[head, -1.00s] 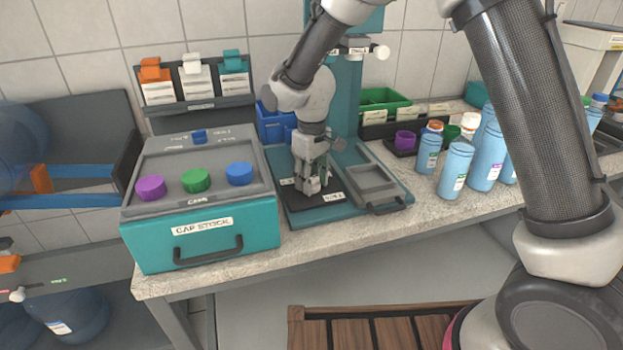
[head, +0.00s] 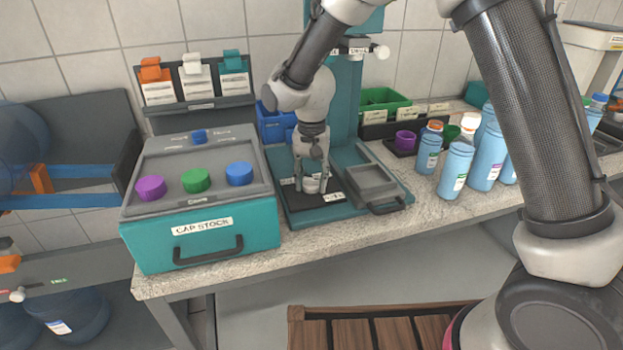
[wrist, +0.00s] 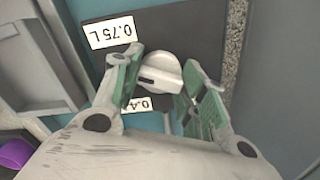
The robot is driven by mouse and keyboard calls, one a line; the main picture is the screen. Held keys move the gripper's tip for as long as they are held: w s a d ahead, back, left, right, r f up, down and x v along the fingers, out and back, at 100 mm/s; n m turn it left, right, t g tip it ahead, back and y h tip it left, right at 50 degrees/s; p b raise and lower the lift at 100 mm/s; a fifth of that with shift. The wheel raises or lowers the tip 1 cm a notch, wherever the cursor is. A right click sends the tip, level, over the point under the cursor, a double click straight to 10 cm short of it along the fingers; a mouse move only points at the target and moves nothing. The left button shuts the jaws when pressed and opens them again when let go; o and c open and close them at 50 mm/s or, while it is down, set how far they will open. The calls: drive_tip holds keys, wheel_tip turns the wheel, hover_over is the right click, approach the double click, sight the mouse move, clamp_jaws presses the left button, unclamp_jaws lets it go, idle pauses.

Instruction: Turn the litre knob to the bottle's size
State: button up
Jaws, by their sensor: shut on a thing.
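The litre knob (wrist: 162,72) is a round white dial on a dark plate, with a dark mark on its lower-left side in the wrist view. A "0.75 L" label (wrist: 113,32) is at its upper left, and a partly hidden label starting "0.4" (wrist: 138,104) is below it. My gripper (wrist: 160,80) has its green-padded fingers on either side of the knob, shut on it. In the head view my gripper (head: 313,182) points down onto the teal station (head: 315,215). Blue bottles (head: 457,168) stand at the right; their sizes are not readable.
The teal cap stock box (head: 200,240) with purple, green and blue caps stands left of the station. A grey tray (head: 370,178) is close on the right. Blue and green bins are behind. The counter's front strip (head: 340,236) is clear.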

sight(312, 179)
drive_tip(key=shift+m, duration=1.8)
drive_tip(key=o, duration=1)
drive_tip(key=shift+o, duration=0.2)
wheel_tip(312, 179, up, 12)
